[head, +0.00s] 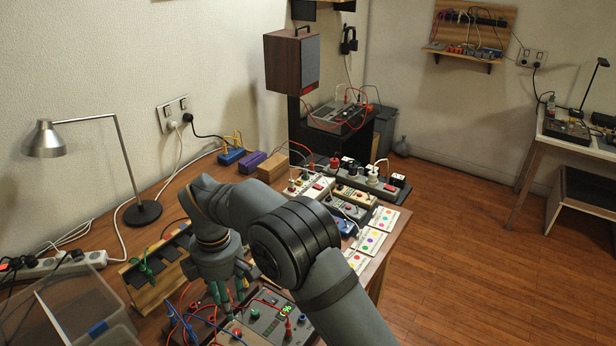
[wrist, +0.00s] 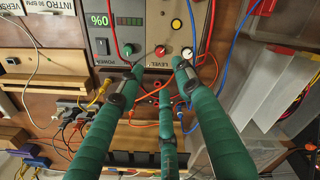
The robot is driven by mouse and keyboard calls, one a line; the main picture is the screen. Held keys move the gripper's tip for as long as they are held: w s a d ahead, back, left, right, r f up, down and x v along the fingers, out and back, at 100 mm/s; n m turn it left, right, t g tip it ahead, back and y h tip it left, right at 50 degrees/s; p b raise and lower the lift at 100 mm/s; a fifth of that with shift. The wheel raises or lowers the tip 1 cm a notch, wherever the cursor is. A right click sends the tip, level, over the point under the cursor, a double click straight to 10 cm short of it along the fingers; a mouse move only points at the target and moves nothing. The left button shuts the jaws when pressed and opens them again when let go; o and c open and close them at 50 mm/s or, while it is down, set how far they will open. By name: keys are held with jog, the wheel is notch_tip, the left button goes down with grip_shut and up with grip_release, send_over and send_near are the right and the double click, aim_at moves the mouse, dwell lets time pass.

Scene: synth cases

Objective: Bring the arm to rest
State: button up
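My gripper (head: 228,286) hangs from my arm with its green fingers pointing down, above the front of the wooden workbench (head: 165,213). In the wrist view my gripper (wrist: 157,80) shows its green fingers with dark tips, spread apart with nothing held between them. The tips lie over the lower edge of a grey panel unit (wrist: 130,28) with a green "%0" display, a POWER label and a LEVEL label. I cannot tell whether the tips touch the panel or a cable. In the head view the panel unit (head: 265,318) is partly hidden by my arm.
Red and blue cables loop around my gripper. A wooden rack (head: 150,285) and a clear plastic bin (head: 75,318) stand to its left, a desk lamp (head: 45,140) further back. Several switch boxes (head: 310,185) and cards (head: 369,241) lie to the right. The floor (head: 480,260) on the right is clear.

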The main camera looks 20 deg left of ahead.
aim_at(236, 332)
notch_tip(236, 332, down, 12)
dwell(0.5)
